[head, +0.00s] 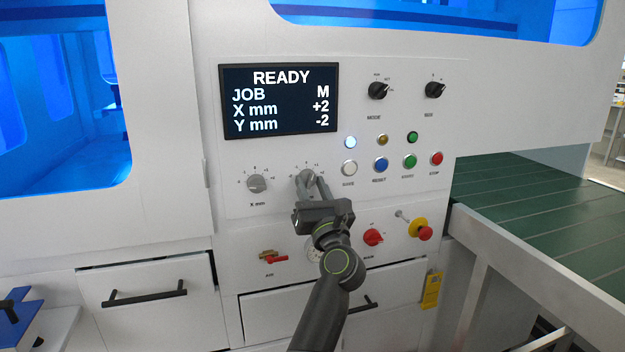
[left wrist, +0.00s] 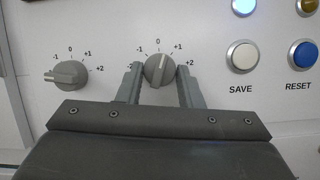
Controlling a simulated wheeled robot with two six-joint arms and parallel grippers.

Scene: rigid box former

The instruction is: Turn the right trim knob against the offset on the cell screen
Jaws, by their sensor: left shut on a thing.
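The cell screen (head: 279,100) reads READY, JOB M, X mm +2 and Y mm -2. The right trim knob (head: 307,177) is a grey round knob on the white panel. My left gripper (head: 311,186) reaches up to it and is shut on it, one finger on each side. In the left wrist view the right knob (left wrist: 158,70) sits between the fingertips, its light mark pointing up, near 0 and slightly toward +1. The left trim knob (head: 257,184), labelled X mm, has its mark pointing left, around -2. The label under the right knob is hidden by my gripper.
Right of the knobs are the white SAVE button (head: 349,168), blue RESET button (head: 380,165), a green button and a red STOP button (head: 436,158). Below are a red-handled valve (head: 273,258), a red rotary switch (head: 373,237) and an emergency stop (head: 424,232). A green conveyor (head: 540,205) lies right.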

